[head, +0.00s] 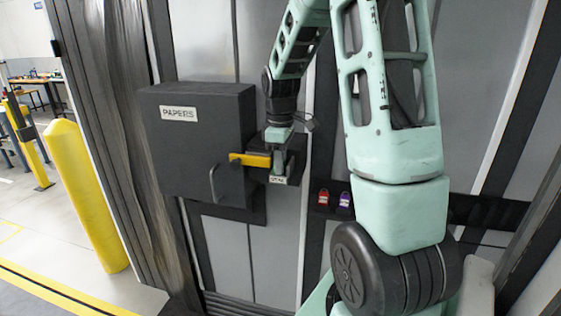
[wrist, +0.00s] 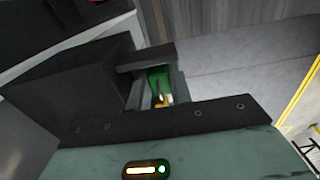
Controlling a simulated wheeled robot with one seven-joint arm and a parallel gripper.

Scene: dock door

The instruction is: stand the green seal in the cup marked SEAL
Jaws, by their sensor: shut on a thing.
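The green seal (wrist: 158,80) shows in the wrist view between dark surfaces just beyond my gripper's palm. In the head view I cannot make it out behind my gripper and the fittings. My gripper (head: 280,150) is shut on the green seal, pointing down at the dark cup (head: 292,179), whose pale label appears to read SEAL. The fingertips are close at the cup, but their ends are hidden. I cannot tell how deep the seal is in the cup, or whether it touches the bottom.
A dark box marked PAPERS (head: 200,140) stands just left of the cup. A yellow bar (head: 250,159) lies between them. A red seal (head: 323,197) and a purple seal (head: 345,201) are to the right. A yellow bollard (head: 88,195) stands far left.

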